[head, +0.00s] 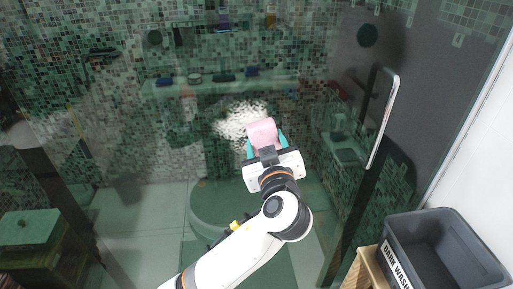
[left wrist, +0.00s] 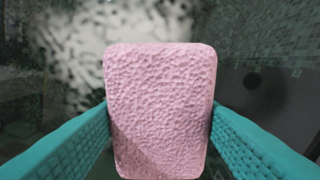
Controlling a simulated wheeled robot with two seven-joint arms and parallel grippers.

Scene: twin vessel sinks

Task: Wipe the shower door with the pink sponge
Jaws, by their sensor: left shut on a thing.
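The pink sponge (head: 262,132) is in my left gripper (head: 266,146), near the middle of the head view. In the left wrist view the sponge (left wrist: 160,110) stands upright between the two teal fingers, which press on its sides. The shower door (head: 330,60) is a large dark glass pane in front of me, with a long metal handle (head: 384,118) at its right. A whitish blurry patch (head: 238,118) shows on the glass just behind and left of the sponge. I cannot tell whether the sponge touches the glass. My right gripper is not in view.
A dark grey bin (head: 440,245) with a "DARK WASH" label stands on a wooden stool (head: 364,270) at the lower right, beside a white wall (head: 480,150). A green-topped box (head: 28,228) shows at the lower left. Tiled walls and a shelf show through the glass.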

